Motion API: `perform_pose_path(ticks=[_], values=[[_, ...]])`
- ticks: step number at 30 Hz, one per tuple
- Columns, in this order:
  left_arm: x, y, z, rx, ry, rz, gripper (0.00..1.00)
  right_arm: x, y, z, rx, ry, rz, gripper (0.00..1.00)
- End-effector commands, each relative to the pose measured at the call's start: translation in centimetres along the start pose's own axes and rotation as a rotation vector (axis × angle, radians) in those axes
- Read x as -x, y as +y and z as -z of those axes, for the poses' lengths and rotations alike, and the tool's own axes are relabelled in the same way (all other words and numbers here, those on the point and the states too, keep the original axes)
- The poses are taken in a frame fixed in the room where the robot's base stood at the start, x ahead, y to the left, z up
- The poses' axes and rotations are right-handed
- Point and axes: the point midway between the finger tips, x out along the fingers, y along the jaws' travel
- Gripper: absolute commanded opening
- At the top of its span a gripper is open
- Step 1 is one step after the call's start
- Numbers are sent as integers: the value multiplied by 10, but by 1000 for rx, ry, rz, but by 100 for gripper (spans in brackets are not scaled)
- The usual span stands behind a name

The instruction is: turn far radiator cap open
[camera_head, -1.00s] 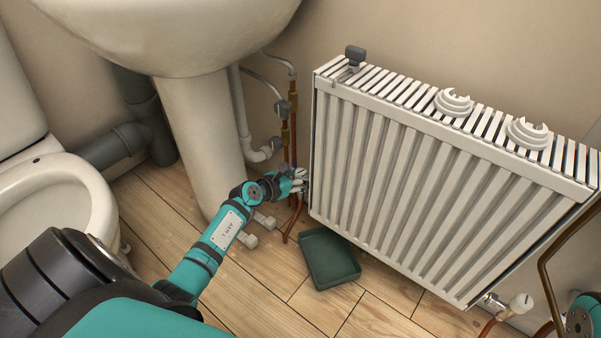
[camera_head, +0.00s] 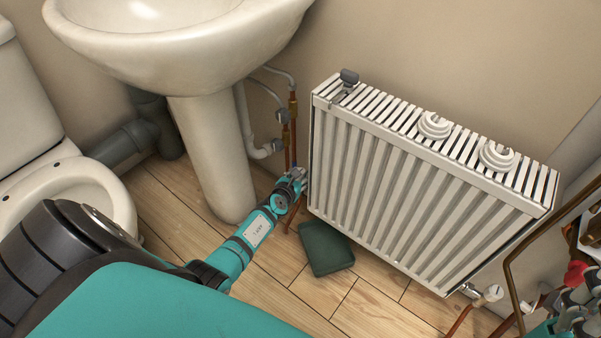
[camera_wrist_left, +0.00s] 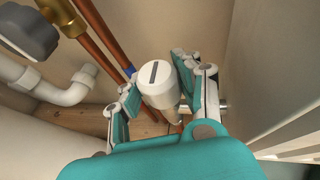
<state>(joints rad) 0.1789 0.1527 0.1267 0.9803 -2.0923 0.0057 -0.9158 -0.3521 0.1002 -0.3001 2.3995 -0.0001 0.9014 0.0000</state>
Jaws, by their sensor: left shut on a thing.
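The far radiator cap (camera_wrist_left: 159,86) is a white cylinder with a dark slot in its top. It stands upright in the left wrist view, at the radiator's far lower end. My left gripper (camera_wrist_left: 160,92) is shut on it, with one finger on each side. In the head view, my left gripper (camera_head: 297,178) is beside the far lower corner of the white radiator (camera_head: 400,190) and largely hides the cap.
Copper pipes (camera_wrist_left: 100,35) and a grey valve knob (camera_wrist_left: 27,32) are close to the left gripper. A dark green tray (camera_head: 326,248) lies on the floor. The basin pedestal (camera_head: 207,150) stands left. A white near cap (camera_head: 493,293) is at the radiator's other end.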

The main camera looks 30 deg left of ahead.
Motion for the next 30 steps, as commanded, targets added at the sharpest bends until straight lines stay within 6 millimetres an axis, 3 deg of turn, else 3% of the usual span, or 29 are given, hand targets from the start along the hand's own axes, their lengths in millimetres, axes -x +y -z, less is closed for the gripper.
perform_pose_path(ticks=[2,3,8,20,26,30], values=[[0,2,0,0,-1,-3,1,0,0,0,0,0,0,56],[0,2,0,0,0,-3,39,0,0,0,0,0,0,56],[0,1,0,0,0,-1,59,0,0,0,0,0,0,56],[5,-2,0,7,-1,4,59,-1,0,0,1,2,0,56],[31,-1,2,8,0,-1,59,-1,0,0,0,2,0,56],[61,0,2,5,0,-1,59,-1,0,0,0,1,0,56]])
